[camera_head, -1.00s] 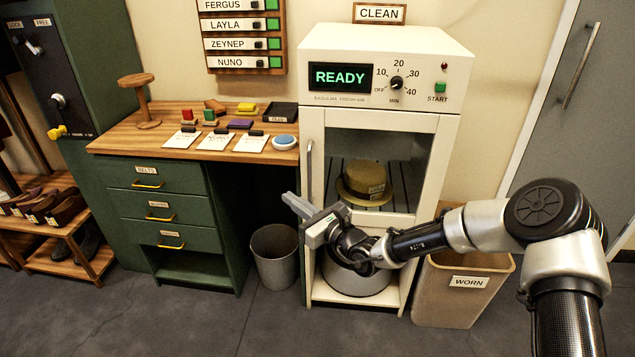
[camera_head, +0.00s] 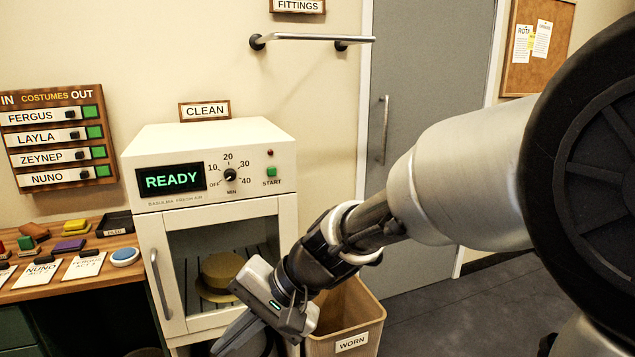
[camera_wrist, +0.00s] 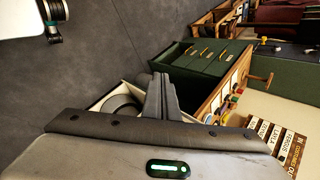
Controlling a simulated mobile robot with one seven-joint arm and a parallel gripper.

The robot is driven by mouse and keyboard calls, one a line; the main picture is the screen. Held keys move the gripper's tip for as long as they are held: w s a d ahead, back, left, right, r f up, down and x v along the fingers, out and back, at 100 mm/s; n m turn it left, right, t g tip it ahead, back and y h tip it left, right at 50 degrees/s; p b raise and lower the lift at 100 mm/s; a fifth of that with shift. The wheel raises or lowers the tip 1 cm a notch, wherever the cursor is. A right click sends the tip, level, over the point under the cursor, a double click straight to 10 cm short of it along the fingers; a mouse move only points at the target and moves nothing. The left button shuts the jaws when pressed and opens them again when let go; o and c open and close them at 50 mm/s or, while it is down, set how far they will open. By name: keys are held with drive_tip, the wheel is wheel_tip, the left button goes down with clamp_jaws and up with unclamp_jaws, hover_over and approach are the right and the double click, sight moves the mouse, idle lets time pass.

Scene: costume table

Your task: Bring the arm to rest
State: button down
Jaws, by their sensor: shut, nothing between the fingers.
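My gripper (camera_head: 240,332) is in the lower middle of the head view, in front of the white cabinet (camera_head: 140,240). Its fingers are together with nothing between them. They point down and to the left. In the wrist view the shut fingers (camera_wrist: 163,97) stand in the middle, with the green drawer unit (camera_wrist: 205,58) beyond them. My arm reaches in from the right side of the head view. The gripper hides the lower part of the cabinet.
A straw hat (camera_head: 222,272) sits inside the cabinet, behind its glass door. The WORN bin (camera_head: 365,310) stands close to the right of my gripper. A table (camera_head: 60,278) with cards and small blocks is at the left. Open floor (camera_head: 450,310) lies at the right.

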drive_tip(key=s+d+r+n+t+h, duration=0.1)
drive_tip(key=s+d+r+t+h, duration=0.15)
drive_tip(key=d, duration=0.65)
drive_tip(key=s+d+r+t+h, duration=0.1)
drive_tip(key=s+d+h, duration=0.2)
drive_tip(key=d, duration=0.6)
drive_tip(key=s+d+r+n+t+h, duration=0.1)
drive_tip(key=s+d+r+t+h, duration=0.15)
drive_tip(key=d, duration=0.65)
wheel_tip(320, 180, up, 20)
drive_tip(key=d+p, duration=0.1)
drive_tip(key=p, duration=1.9)
drive_tip(key=shift+s, duration=0.35)
